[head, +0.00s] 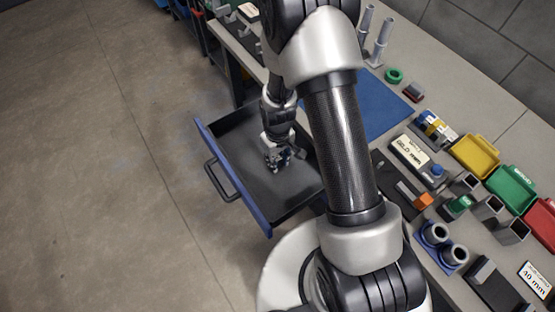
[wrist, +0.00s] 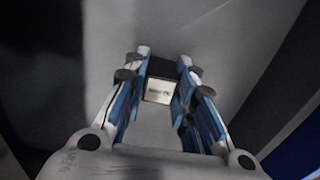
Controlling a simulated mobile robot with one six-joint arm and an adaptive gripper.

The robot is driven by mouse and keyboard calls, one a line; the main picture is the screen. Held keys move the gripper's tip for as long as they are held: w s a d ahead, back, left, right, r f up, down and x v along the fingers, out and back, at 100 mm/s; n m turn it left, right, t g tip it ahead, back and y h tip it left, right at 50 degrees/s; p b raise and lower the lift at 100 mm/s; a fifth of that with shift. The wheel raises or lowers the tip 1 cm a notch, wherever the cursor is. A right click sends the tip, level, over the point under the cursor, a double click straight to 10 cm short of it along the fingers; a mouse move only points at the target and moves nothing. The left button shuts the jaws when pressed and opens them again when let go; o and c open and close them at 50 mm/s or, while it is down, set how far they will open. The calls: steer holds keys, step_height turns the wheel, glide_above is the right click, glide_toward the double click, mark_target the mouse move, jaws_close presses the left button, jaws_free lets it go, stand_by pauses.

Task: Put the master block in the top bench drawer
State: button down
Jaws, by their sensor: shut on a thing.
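The top bench drawer (head: 240,190) is pulled open, with a blue front panel, a black handle and dark grey walls. My gripper (head: 277,160) reaches down inside the drawer, over its floor. In the wrist view my gripper (wrist: 160,85) is shut on the master block (wrist: 159,90), a small block with a pale labelled face and a dark upper part, between the blue finger pads. The label is too small to read surely. In the head view my gripper hides the block. I cannot tell whether the block touches the drawer floor.
The bench top above the drawer holds a blue mat (head: 385,108), a green ring (head: 394,75), and yellow (head: 475,157), green (head: 511,188) and red (head: 543,222) bins. A blue holder (head: 441,250) stands near the front edge. The floor left of the drawer is clear.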

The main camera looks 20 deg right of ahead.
steer(key=c, duration=1.8)
jaws_free()
steer(key=shift+f, duration=0.15)
steer(key=o, duration=0.5)
step_height(320, 180, up, 13)
steer(key=p, duration=0.5)
step_height(320, 180, up, 8)
steer(key=t, duration=0.1)
glide_above(277, 158)
steer(key=s+r+m+t, duration=0.1)
steer(key=s+r, duration=0.5)
steer(key=r, duration=0.1)
steer(key=s+r+m+t, duration=0.1)
steer(key=s+r, duration=0.5)
steer(key=s+d+r+m+t, duration=0.1)
steer(key=s+r, duration=0.5)
steer(key=r, duration=0.1)
steer(key=shift+d+r+m+t, duration=0.1)
steer(key=shift+r+m+t, duration=0.2)
